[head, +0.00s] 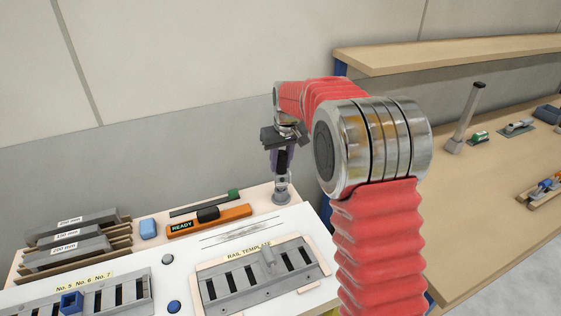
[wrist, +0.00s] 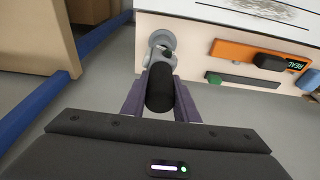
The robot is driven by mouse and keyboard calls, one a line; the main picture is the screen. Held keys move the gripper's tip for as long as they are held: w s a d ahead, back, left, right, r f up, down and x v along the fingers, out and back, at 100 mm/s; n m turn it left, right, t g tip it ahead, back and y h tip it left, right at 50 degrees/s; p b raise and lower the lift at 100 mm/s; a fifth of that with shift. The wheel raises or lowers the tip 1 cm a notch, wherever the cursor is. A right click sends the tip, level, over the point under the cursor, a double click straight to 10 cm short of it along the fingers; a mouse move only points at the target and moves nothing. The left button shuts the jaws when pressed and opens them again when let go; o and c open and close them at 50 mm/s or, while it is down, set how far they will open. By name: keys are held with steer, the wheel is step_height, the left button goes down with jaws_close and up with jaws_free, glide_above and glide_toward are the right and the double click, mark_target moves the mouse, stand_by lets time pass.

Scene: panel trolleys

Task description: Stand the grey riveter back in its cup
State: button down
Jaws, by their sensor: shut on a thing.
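My gripper (head: 281,157) points down at the back right corner of the white-topped trolley, its purple fingers shut on the riveter. In the wrist view the riveter (wrist: 160,88) shows as a black round grip between the fingers (wrist: 160,92), with a grey end beyond. The grey round cup (head: 281,198) stands on the trolley corner directly below; it also shows in the wrist view (wrist: 168,37). The riveter's lower grey end is at the cup's mouth. I cannot tell how far inside it is. The riveter looks roughly upright in the head view.
An orange READY tool (head: 235,216) and a green-ended bar (head: 190,208) lie left of the cup. The rail template (head: 235,296) is in front. A blue block (head: 148,228) and labelled racks (head: 70,243) are further left. A wooden bench (head: 500,190) stands at right.

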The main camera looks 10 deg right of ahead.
steer(key=shift+f, duration=0.75)
steer(key=c, duration=1.3)
jaws_free()
steer(key=shift+f, duration=0.1)
steer(key=v, duration=1.3)
steer(key=shift+r, duration=0.4)
